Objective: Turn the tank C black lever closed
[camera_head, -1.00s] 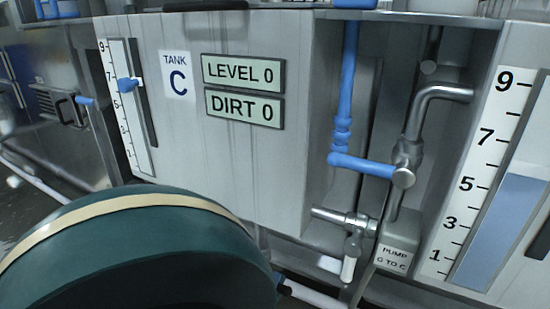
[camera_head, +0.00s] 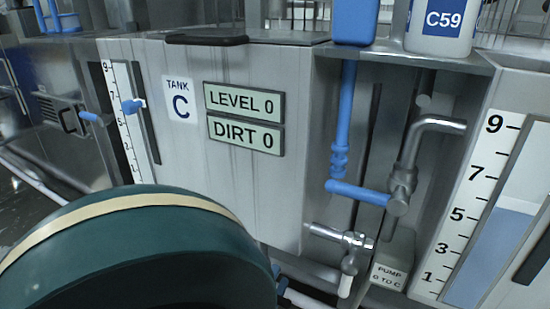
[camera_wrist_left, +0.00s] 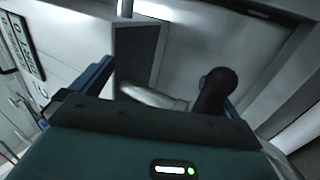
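The tank C (camera_head: 222,180) front panel stands at the centre of the head view, its displays reading LEVEL 0 and DIRT 0. A black lever (camera_wrist_left: 215,90) on a pale metal stem shows in the left wrist view; I cannot make it out in the head view. My left gripper (camera_wrist_left: 158,72) is open, its blue fingers spread apart. The black lever lies beside the right-hand finger in that view; I cannot tell whether they touch. My large teal arm part covers the lower left of the head view and hides what is behind it. My right gripper is not in view.
A blue pipe (camera_head: 345,115), a pipe valve with a white handle (camera_head: 346,284) and a pump box (camera_head: 390,275) sit right of the tank. A level gauge (camera_head: 480,220) stands far right. A C59 container (camera_head: 441,22) stands on the ledge above.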

